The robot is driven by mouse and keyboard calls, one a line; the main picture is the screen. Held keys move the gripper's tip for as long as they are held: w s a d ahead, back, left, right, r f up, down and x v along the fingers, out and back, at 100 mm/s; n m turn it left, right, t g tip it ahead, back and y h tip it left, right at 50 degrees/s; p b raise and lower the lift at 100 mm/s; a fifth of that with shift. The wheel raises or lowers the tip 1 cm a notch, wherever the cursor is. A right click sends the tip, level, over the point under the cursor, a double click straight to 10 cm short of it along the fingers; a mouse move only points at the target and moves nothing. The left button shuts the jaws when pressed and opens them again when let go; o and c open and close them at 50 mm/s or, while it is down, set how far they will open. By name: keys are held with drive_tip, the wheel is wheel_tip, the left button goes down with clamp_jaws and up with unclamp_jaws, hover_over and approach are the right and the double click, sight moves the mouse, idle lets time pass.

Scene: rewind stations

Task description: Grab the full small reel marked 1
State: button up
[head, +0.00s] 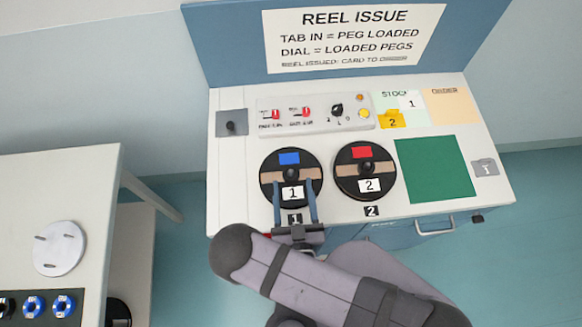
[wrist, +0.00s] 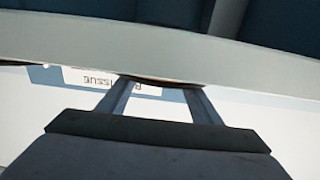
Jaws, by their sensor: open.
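The reel marked 1 (head: 270,179) is a dark disc with a tan band, a blue patch and a white label 1, lying on the bench at left of centre. The reel marked 2 (head: 350,187) lies to its right, alike but with a red patch. My gripper (head: 295,183) is open, its two fingers reaching over the near part of reel 1, one on each side of the label. Whether they touch the reel, I cannot tell. In the wrist view the fingers (wrist: 155,90) are spread; a pale curved band hides their tips.
A switch panel (head: 315,115) and stock and order cards (head: 450,106) lie behind the reels. A green mat (head: 436,169) is at right. A sign (head: 354,38) stands at the back. A left table (head: 60,190) holds a white pegged disc (head: 59,248) and blue-ringed discs (head: 63,303).

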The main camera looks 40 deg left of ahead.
drive_tip(key=shift+p+x, duration=0.4)
drive_tip(key=shift+x, duration=0.85)
drive_tip(key=shift+c, duration=0.3)
clamp_jaws()
